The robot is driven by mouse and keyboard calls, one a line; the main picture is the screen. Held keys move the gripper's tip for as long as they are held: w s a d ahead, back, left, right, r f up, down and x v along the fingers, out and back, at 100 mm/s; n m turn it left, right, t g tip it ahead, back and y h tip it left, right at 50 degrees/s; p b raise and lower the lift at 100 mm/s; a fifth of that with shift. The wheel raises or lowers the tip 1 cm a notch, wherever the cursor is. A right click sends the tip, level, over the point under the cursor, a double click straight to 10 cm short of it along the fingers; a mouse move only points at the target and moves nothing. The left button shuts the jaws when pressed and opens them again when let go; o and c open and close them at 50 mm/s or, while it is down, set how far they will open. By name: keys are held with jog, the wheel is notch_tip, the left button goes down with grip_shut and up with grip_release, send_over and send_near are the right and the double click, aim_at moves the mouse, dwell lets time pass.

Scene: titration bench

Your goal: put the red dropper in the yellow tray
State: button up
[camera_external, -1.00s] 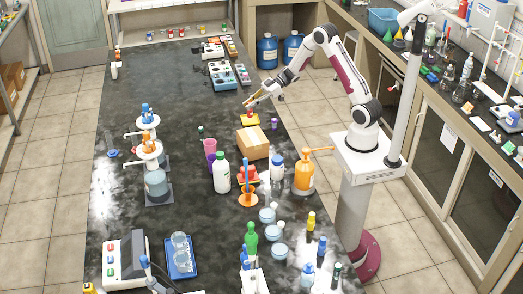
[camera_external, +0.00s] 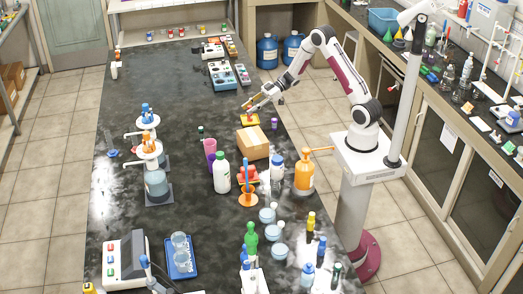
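The small yellow tray (camera_external: 250,121) lies on the dark bench, behind the cardboard box and near the bench's right edge. A small red patch shows at the tray, probably the red dropper, but it is too small to make out its shape. My gripper (camera_external: 249,107) is just above and behind the tray, pointing down and to the left. Its fingers are too small to tell whether they are open or shut, or whether they touch anything.
A cardboard box (camera_external: 252,144) stands in front of the tray. A small purple item (camera_external: 274,123) is to its right. A white bottle (camera_external: 221,174), a purple cup (camera_external: 210,151) and an orange pump bottle (camera_external: 304,174) stand nearer. The bench left of the tray is clear.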

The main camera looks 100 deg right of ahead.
jog(key=shift+r, duration=0.2)
jog(key=v, duration=1.2)
jog(key=shift+w, duration=0.1)
dwell(0.8)
jog(key=w+r+h, duration=0.5)
jog(key=w+r, duration=0.3)
jog(key=w, duration=0.1)
jog(key=a+r+m+g+h, duration=0.25)
jog(key=a+r+h, duration=0.25)
jog(key=a+r, duration=0.3)
jog(key=s+a+f+g+y, duration=0.2)
jog(key=s+a+y, duration=0.1)
jog(key=s+a, duration=0.8)
jog(key=s+a+f+g+y, duration=0.2)
jog(key=s+a+g+y, duration=0.1)
jog(key=s+a, duration=0.9)
jog(key=a, duration=0.5)
jog(key=shift+m, duration=0.35)
